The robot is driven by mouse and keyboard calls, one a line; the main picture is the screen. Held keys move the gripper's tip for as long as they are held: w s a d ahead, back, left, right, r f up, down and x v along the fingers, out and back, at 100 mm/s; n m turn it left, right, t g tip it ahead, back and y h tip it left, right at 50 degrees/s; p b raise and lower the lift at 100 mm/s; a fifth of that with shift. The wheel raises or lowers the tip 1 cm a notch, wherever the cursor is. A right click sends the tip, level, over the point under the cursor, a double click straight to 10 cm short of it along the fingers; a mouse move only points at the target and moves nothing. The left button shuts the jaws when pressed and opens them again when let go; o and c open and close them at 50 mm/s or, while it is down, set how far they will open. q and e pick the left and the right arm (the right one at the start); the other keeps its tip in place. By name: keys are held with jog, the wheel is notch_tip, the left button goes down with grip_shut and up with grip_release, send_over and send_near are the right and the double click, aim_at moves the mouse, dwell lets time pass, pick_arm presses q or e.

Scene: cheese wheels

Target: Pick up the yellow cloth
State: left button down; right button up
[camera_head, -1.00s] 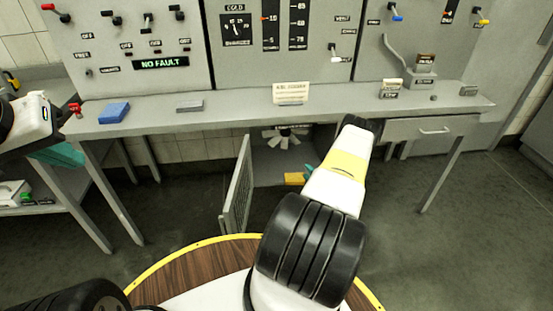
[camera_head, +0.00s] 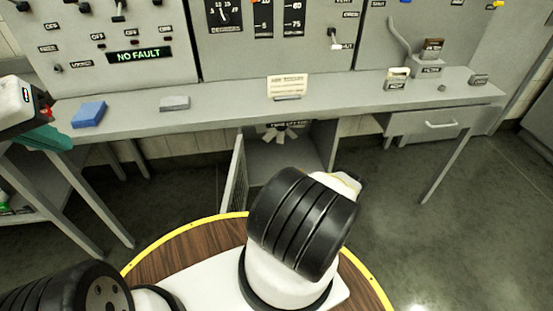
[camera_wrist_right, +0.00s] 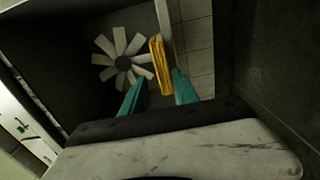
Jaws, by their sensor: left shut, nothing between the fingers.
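The yellow cloth (camera_wrist_right: 158,62) shows in the right wrist view as a folded, upright-looking strip inside the open cabinet. My right gripper (camera_wrist_right: 159,78) is open. Its two teal fingers stand apart, with the lower end of the cloth in the gap between their tips as seen here. I cannot tell whether either finger touches it. In the head view the cloth and the right gripper are hidden behind my right arm. My left gripper (camera_head: 42,138) is at the left edge of the head view, its teal fingers shut and empty, away from the cloth.
A fan (camera_wrist_right: 123,62) sits beside the cloth in the cabinet. The cabinet door (camera_head: 236,176) stands open. The grey bench (camera_head: 225,100) above carries a blue block (camera_head: 89,114), a grey block (camera_head: 174,103) and a sign (camera_head: 287,87). Floor at the right is clear.

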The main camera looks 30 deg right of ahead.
jog(key=shift+x, duration=2.6)
jog(key=shift+c, duration=0.4)
grip_shut()
notch_tip(320, 180, up, 2)
jog(key=shift+r, duration=0.25)
